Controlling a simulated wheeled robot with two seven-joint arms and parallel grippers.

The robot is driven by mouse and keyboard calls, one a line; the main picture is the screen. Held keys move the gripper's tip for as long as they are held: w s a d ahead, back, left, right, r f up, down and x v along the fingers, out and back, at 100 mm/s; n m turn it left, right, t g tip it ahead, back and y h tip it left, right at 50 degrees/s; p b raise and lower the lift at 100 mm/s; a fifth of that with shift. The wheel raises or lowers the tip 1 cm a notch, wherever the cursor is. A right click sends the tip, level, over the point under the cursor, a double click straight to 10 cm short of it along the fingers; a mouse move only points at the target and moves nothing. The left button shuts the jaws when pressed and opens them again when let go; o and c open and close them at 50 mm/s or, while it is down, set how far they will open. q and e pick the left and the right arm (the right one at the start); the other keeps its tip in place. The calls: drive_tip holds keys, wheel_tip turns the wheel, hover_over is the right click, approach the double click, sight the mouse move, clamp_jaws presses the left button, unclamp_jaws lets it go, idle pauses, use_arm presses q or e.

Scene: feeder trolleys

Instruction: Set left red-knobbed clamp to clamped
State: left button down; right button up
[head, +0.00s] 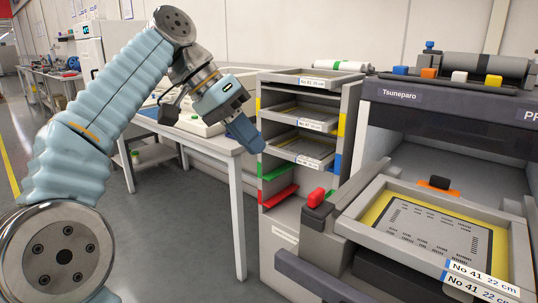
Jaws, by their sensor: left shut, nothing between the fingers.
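The left red-knobbed clamp (316,198) sits at the left front corner of the printer bay, beside the stencil frame (362,205). Its red knob stands up above a dark block; I cannot tell its lever position clearly. My left gripper (252,140) hangs in the air up and to the left of the clamp, in front of the trolley rack. Its blue fingers point down and right; they are shut, with nothing between them, and apart from the clamp. My right gripper is not in view.
The rack (303,77) holds several stencil trays, with green (276,171) and red (279,196) shelf strips. The Tsuneparo machine (440,100) fills the right side. A white workbench (215,143) stands behind my left arm. Grey floor is open at lower left.

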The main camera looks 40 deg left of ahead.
sight(329, 207)
use_arm(q)
drive_tip(key=w+d+f+b, duration=0.2)
drive_tip(key=d+f, duration=0.4)
drive_tip(key=d, duration=0.2)
drive_tip(key=shift+w+f, duration=0.3)
drive_tip(key=shift+f, duration=0.1)
drive_tip(key=shift+d, duration=0.2)
drive_tip(key=shift+s+d, duration=0.2)
drive_tip(key=shift+d, duration=1.45)
